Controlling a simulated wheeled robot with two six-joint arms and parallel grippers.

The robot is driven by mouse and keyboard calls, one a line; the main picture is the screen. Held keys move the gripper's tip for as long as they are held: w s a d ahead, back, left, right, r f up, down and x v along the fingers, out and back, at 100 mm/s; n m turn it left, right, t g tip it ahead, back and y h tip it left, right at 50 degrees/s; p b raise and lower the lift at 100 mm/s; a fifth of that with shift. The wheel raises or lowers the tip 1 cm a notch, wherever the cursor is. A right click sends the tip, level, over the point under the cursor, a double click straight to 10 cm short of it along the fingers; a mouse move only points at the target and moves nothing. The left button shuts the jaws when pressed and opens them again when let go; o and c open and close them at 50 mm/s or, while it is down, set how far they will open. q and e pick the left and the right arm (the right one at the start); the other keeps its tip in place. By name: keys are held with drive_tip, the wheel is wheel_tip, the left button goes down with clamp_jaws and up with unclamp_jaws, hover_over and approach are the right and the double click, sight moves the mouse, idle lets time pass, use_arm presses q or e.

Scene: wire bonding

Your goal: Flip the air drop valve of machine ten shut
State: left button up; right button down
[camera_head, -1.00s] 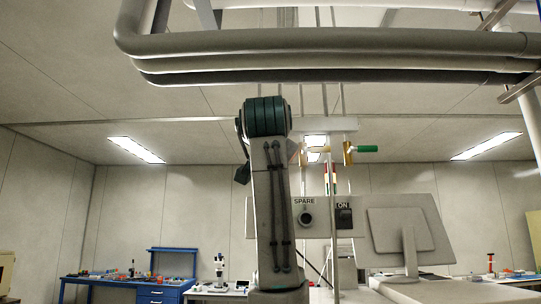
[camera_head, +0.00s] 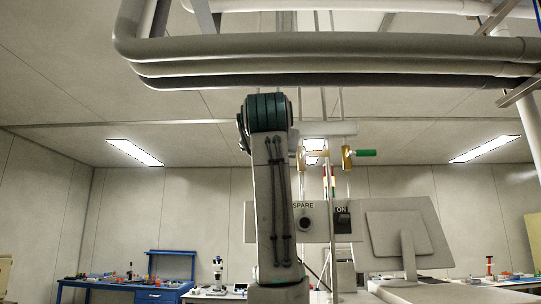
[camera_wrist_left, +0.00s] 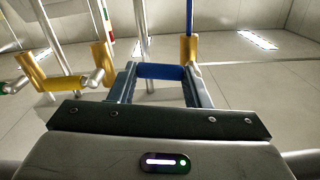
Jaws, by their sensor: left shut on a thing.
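In the left wrist view, my left gripper (camera_wrist_left: 163,85) is shut on a blue handle (camera_wrist_left: 162,72), which lies crosswise between its fingers. A brass valve body (camera_wrist_left: 188,50) sits just behind the right finger, on a blue vertical pipe (camera_wrist_left: 189,18). The handle's join to that body is partly hidden. In the head view my raised arm covers the gripper and the blue handle. No number for machine ten is readable. My right gripper is in neither view.
A yellow handle (camera_wrist_left: 62,83) and another brass body (camera_wrist_left: 103,58) are left of my gripper. The head view shows a green-handled valve (camera_head: 365,152), a SPARE/ON panel (camera_head: 322,222), a monitor (camera_head: 405,235) and thick overhead pipes (camera_head: 320,45).

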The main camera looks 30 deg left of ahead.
use_arm(q)
drive_tip(key=shift+r+n, duration=0.25)
drive_tip(key=shift+n, duration=0.75)
use_arm(e)
drive_tip(key=shift+w+r, duration=0.15)
drive_tip(key=shift+w, duration=0.1)
drive_tip(key=shift+s, duration=0.1)
use_arm(q)
drive_tip(key=o, duration=1)
use_arm(e)
drive_tip(key=shift+s, duration=0.1)
use_arm(q)
drive_tip(key=shift+b+v, duration=1.7)
drive_tip(key=shift+v, duration=3.65)
use_arm(e)
drive_tip(key=w+r, duration=0.3)
drive_tip(key=w, duration=0.5)
drive_tip(key=shift+w+a+r, duration=0.3)
drive_tip(key=shift+w+a, duration=0.05)
drive_tip(key=shift+w, duration=0.05)
use_arm(q)
drive_tip(key=shift+a, duration=0.1)
